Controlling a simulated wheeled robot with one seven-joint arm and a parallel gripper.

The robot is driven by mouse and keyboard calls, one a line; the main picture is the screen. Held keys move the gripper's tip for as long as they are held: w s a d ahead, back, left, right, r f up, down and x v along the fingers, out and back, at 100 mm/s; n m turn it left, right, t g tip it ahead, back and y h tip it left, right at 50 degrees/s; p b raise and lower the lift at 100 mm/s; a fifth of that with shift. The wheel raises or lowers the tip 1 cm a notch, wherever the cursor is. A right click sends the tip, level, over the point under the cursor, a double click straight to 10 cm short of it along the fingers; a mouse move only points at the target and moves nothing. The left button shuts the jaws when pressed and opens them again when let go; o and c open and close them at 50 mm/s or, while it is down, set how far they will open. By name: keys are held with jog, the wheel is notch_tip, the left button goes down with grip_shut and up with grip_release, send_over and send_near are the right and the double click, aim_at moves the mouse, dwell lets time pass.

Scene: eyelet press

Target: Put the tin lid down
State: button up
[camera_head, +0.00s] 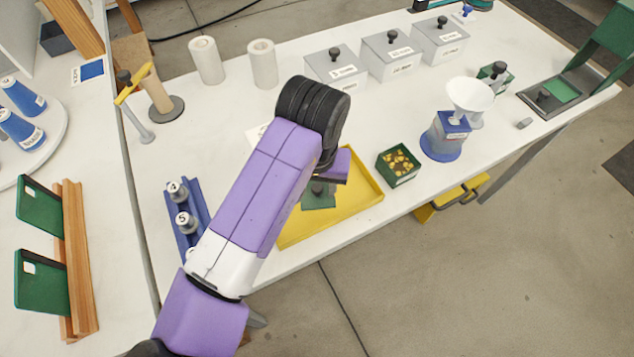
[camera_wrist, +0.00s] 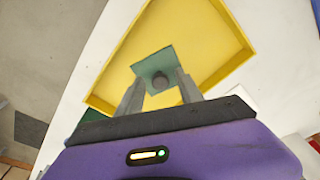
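The tin lid (camera_head: 318,200) is a green square plate with a dark round knob. It appears to lie flat in the yellow tray (camera_head: 369,187), with my arm partly over it in the head view. In the wrist view the lid (camera_wrist: 146,66) shows whole apart from what the fingers cover, inside the tray (camera_wrist: 218,77). My gripper (camera_wrist: 160,76) is open, one finger on each side of the knob, with a gap visible on both sides. In the head view the fingertips are mostly hidden by my wrist.
An open green tin (camera_head: 398,166) of brass-coloured pieces stands right of the tray. A blue and grey machine with a white funnel (camera_head: 470,95) stands beyond it. A blue rack (camera_head: 187,222) with numbered knobs is left of my arm. Lidded grey boxes (camera_head: 390,55) line the back.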

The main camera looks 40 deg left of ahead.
aim_at(316, 201)
jog(key=shift+r, duration=0.1)
notch_tip(316, 201, up, 12)
jog(key=s, duration=0.1)
jog(key=shift+d+b, duration=0.3)
jog(key=shift+d, duration=0.1)
jog(key=shift+s, duration=0.1)
